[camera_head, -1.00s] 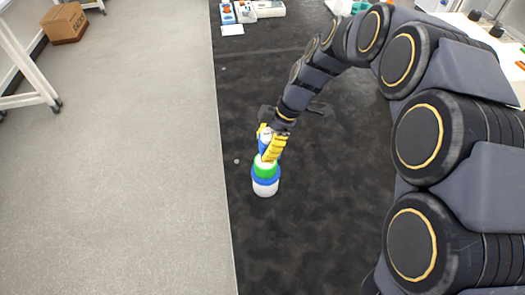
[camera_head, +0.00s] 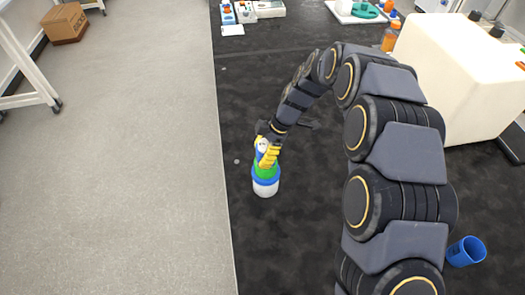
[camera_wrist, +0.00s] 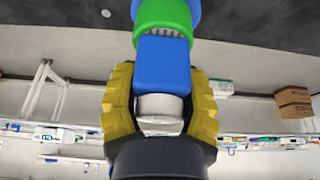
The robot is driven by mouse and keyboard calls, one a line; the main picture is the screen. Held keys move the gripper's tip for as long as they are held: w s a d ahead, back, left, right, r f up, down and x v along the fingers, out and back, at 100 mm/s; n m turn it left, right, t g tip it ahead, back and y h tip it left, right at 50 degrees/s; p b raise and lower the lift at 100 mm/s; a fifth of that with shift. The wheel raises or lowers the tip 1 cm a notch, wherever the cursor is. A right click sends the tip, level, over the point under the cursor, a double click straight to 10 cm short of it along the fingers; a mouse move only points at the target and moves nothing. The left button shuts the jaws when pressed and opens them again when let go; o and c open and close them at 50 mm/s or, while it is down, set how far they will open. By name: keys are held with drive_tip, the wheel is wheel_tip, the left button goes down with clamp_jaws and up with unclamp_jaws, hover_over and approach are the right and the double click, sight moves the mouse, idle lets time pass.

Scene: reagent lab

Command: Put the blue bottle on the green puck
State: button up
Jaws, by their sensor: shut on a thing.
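The blue bottle (camera_wrist: 163,65) is between the yellow fingers of my gripper (camera_wrist: 162,95), which is shut on it. Its white end (camera_wrist: 160,106) lies towards my palm. In the head view, my gripper (camera_head: 265,155) and the bottle (camera_head: 260,148) are directly over the green puck (camera_head: 265,171). The puck sits on a blue layer above a white base (camera_head: 265,189) on the dark surface. In the wrist view, the green puck (camera_wrist: 163,14) lies just past the bottle's far end, with a pale ridged band between them. I cannot tell whether bottle and puck touch.
The dark surface's left edge runs close to the stack. Dark surface left of my arm is largely clear.

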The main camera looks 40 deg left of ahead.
drive_tip(key=o, duration=1)
drive_tip(key=shift+f, duration=0.1)
drive_tip(key=shift+o, duration=0.2)
drive_tip(key=v, duration=1.2)
